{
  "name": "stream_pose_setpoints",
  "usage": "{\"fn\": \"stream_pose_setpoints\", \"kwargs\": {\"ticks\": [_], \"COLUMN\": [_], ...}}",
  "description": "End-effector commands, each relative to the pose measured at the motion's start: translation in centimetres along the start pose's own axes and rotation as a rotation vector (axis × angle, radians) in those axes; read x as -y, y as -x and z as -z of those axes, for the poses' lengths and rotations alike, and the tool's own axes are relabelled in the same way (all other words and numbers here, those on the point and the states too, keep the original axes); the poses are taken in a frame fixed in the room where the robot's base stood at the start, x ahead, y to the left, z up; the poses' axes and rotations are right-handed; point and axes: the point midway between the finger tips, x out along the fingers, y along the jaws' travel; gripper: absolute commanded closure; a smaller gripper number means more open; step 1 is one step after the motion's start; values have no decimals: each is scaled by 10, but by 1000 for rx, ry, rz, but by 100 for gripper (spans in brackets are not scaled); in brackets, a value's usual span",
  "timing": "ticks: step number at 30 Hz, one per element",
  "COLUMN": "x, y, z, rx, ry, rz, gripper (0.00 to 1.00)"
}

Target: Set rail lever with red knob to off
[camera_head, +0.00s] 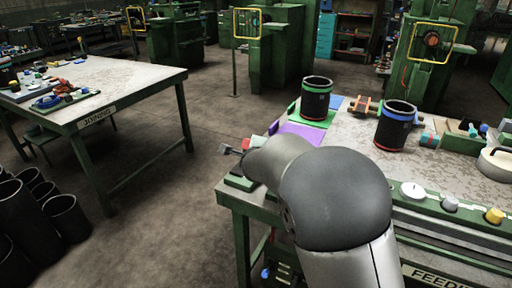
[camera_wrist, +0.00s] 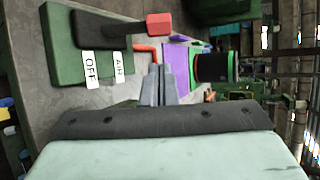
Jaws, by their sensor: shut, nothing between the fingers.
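In the wrist view, a dark lever (camera_wrist: 115,28) with a red, block-like knob (camera_wrist: 158,24) extends across a green base (camera_wrist: 65,50). White labels reading "OFF" (camera_wrist: 90,70) and "AIR" (camera_wrist: 118,67) are on the base. The lever lies toward the top of the picture, with the labels below it. My gripper (camera_wrist: 158,72) is shut and empty, its fingertips below the knob in the picture and apart from it. In the head view, my gripper (camera_head: 226,149) is by the near left corner of the table, and my arm hides most of the lever.
Dark sleeves (camera_head: 316,98) and (camera_head: 395,125) stand upright on the feeding table (camera_head: 350,135), one on a green pad. A purple mat (camera_head: 300,132) lies near the lever. The joining table (camera_head: 140,80) stands left across an open floor gap (camera_head: 165,190).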

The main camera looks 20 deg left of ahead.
Motion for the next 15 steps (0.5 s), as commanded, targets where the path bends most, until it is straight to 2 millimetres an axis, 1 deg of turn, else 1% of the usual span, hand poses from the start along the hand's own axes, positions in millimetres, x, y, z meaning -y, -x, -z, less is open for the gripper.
{"fn": "stream_pose_setpoints", "kwargs": {"ticks": [2, 5, 8, 15], "x": [0, 0, -1, -1], "y": [-2, -11, -26, -70], "z": [0, 1, 1, 1], "rx": [0, -1, -2, -1], "ry": [1, 3, 3, 4], "rz": [-1, -1, -2, -3], "gripper": [100, 100, 100, 100]}}
